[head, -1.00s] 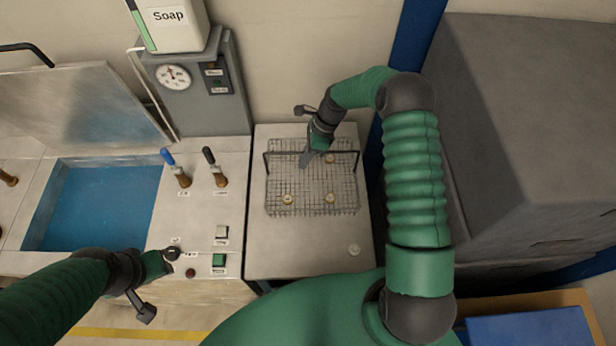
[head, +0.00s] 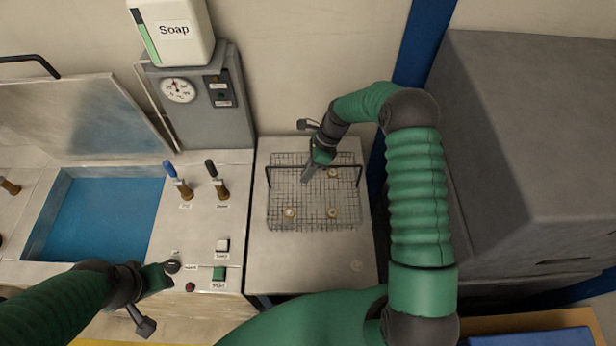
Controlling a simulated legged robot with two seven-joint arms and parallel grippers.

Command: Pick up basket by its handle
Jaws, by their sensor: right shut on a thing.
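The wire basket (head: 312,215) stands on the metal side table, with several small round brass-coloured parts in it. Its dark handle (head: 340,167) spans the basket from left to right. My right gripper (head: 308,178) reaches down from the back at the middle of the handle and is shut on it. The fingers hide the part of the handle between them. My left gripper (head: 165,273) is over the front of the bench at lower left, beside a black knob, far from the basket. Its finger gap cannot be made out.
The metal table (head: 310,268) has bare room in front of the basket. To its left are the blue basin (head: 100,222) with its raised lid, two levers, buttons and a soap container (head: 172,35) on a gauge column. A large grey box (head: 530,130) stands at right.

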